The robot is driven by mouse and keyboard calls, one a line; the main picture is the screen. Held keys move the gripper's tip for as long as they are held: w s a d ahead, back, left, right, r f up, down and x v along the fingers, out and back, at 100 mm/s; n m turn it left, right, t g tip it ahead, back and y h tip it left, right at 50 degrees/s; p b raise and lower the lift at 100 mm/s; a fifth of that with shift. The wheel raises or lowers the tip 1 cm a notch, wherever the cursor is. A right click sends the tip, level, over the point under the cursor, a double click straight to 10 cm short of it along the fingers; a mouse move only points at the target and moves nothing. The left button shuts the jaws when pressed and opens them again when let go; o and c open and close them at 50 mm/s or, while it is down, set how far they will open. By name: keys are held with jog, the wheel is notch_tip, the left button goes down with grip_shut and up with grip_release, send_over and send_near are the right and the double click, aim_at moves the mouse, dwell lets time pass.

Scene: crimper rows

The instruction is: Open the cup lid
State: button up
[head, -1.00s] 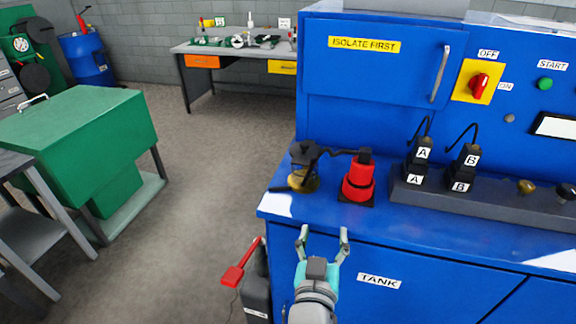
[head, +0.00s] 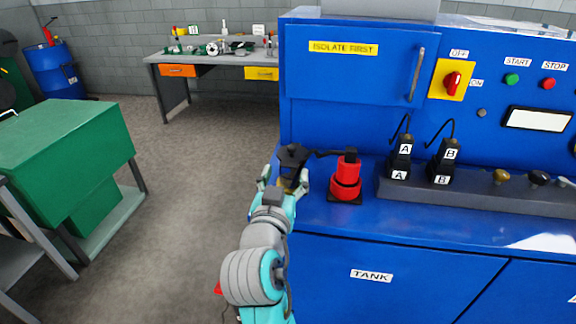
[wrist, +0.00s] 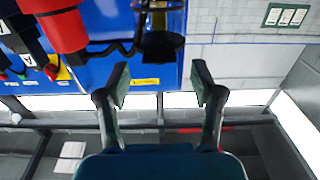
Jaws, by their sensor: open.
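The cup, a dark-topped vessel with a brass-coloured lower part (head: 290,183), stands at the left end of the blue bench. Its black lid (head: 293,156) is on top. The cup and lid also show upside down in the wrist view, where the dark lid (wrist: 161,45) lies ahead of my fingers. My gripper (head: 284,184) is open and empty, with one fingertip on each side of the cup's lower part in the head view. In the wrist view, the open gap of my gripper (wrist: 161,86) faces the cup, apparently without contact. My fingers and wrist partly hide the cup's base.
A red cylinder (head: 346,180) on a black base stands just right of the cup, with a black arm running between them. Black plugs A (head: 400,158) and B (head: 443,162) stand farther right on a dark rail (head: 480,191). Free floor lies left of the bench.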

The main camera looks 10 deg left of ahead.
aim_at(289, 167)
jog(key=shift+w+d, duration=0.1)
jog(key=shift+w, duration=1.95)
jog(key=shift+s, duration=0.1)
grip_shut()
